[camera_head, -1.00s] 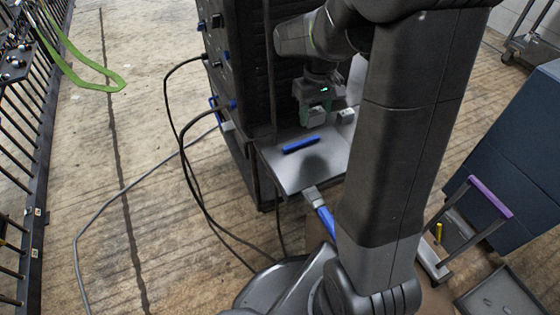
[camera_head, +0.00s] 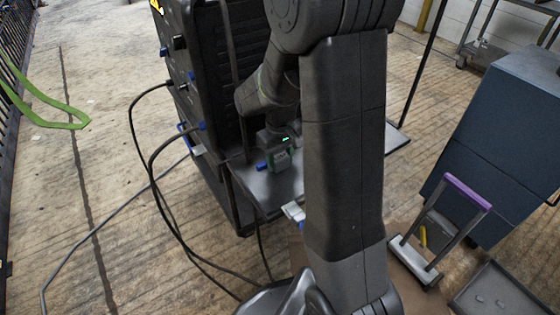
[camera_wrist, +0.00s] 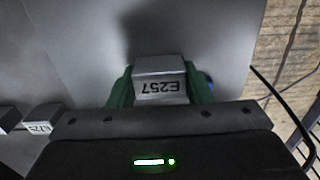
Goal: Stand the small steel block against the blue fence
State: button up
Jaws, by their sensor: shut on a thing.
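A small steel block (camera_wrist: 160,80), marked E257, sits between the green fingers of my gripper (camera_wrist: 158,88) in the wrist view. The gripper is shut on it. In the head view my gripper (camera_head: 279,160) is low over the grey metal shelf (camera_head: 248,183). The blue fence (camera_head: 262,166) shows only as a short end at the gripper's left; the rest is hidden behind the gripper. A bit of blue (camera_wrist: 210,80) shows beside the right finger in the wrist view. I cannot tell whether the block touches the shelf or the fence.
A second steel block (camera_wrist: 43,120) stands at the left in the wrist view, apart from the gripper. The dark cabinet (camera_head: 205,75) rises behind the shelf. Black cables (camera_head: 150,150) hang at its left. A purple-handled frame (camera_head: 467,190) stands at the right.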

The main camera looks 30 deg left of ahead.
aim_at(280, 157)
jog(key=shift+f, duration=0.1)
jog(key=o, duration=1.3)
notch_tip(280, 157, up, 8)
jog(key=p, duration=0.3)
